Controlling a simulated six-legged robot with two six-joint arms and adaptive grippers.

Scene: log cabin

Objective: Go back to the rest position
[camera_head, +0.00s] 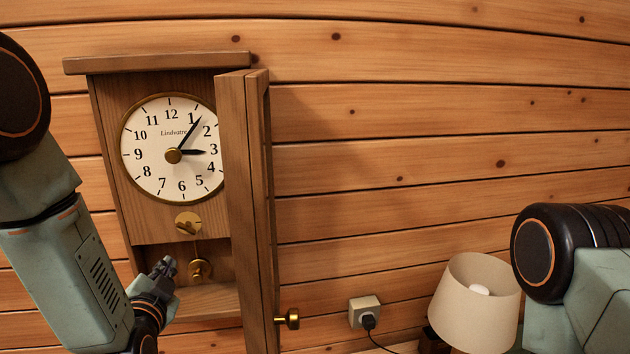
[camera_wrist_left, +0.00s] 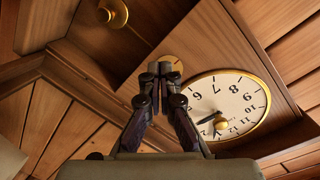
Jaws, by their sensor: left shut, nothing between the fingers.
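My left gripper (camera_head: 165,268) is in front of the lower part of a wooden wall clock, left of its pendulum (camera_head: 200,268) in the head view. Its fingers are together and empty in the left wrist view (camera_wrist_left: 161,70). The clock case (camera_head: 112,190) has a round white dial (camera_head: 152,178) with a brass rim, also seen in the left wrist view (camera_wrist_left: 207,92). A brass winding key or knob (camera_head: 187,222) sits below the dial. The clock's narrow door (camera_head: 240,190) stands swung open to the right. My right gripper is out of view; only part of that arm shows.
The open door juts out, with a brass knob (camera_head: 291,318) low on its edge. A wall socket (camera_head: 364,308) with a plug and a lamp with a cream shade (camera_head: 477,295) are at the lower right.

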